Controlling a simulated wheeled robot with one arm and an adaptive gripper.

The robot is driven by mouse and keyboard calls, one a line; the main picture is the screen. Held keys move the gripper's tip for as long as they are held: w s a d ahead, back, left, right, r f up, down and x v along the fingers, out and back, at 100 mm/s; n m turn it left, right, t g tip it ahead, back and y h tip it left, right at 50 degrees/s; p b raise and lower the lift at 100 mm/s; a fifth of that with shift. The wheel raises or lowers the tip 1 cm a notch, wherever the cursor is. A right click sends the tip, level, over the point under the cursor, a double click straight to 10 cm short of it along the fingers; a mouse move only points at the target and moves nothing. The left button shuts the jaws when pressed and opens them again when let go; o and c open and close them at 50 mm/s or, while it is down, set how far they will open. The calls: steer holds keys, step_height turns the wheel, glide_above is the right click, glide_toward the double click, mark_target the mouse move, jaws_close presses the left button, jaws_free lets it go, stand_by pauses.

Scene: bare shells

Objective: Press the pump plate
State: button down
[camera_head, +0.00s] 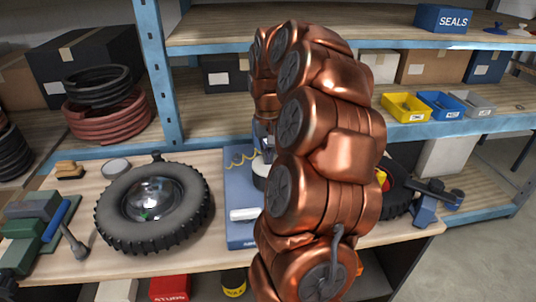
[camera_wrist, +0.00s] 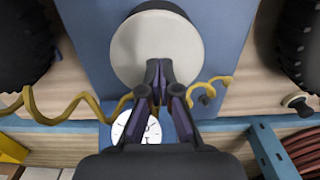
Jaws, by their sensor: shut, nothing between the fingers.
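The pump plate looks to be the round cream disc (camera_wrist: 150,38) in the wrist view, over a blue base (camera_wrist: 222,28). My gripper (camera_wrist: 158,68) is shut and empty, its dark fingertips overlapping the disc's lower part in the picture. I cannot tell whether they touch it. In the head view my copper arm hides most of the pump. A sliver of the pale disc (camera_head: 259,170) shows left of the arm, above the blue base (camera_head: 236,178). A white-faced gauge (camera_wrist: 137,129) is partly behind the fingers in the wrist view.
A yellow coiled hose (camera_wrist: 68,106) runs beside the base. A tire with a shiny hub (camera_head: 180,225) lies left on the bench; another tire (camera_head: 397,192) is partly behind my arm. A white cylinder (camera_head: 244,214) lies on the base. Blue-edged shelves (camera_head: 205,139) stand behind.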

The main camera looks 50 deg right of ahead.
step_height(320, 180, down, 3)
steer(key=shift+r+b, duration=0.1)
steer(key=shift+b, duration=0.7)
step_height(320, 180, up, 14)
steer(key=b, duration=0.2)
stand_by(0.4)
steer(key=shift+r, duration=0.15)
stand_by(0.4)
steer(key=shift+a, duration=0.1)
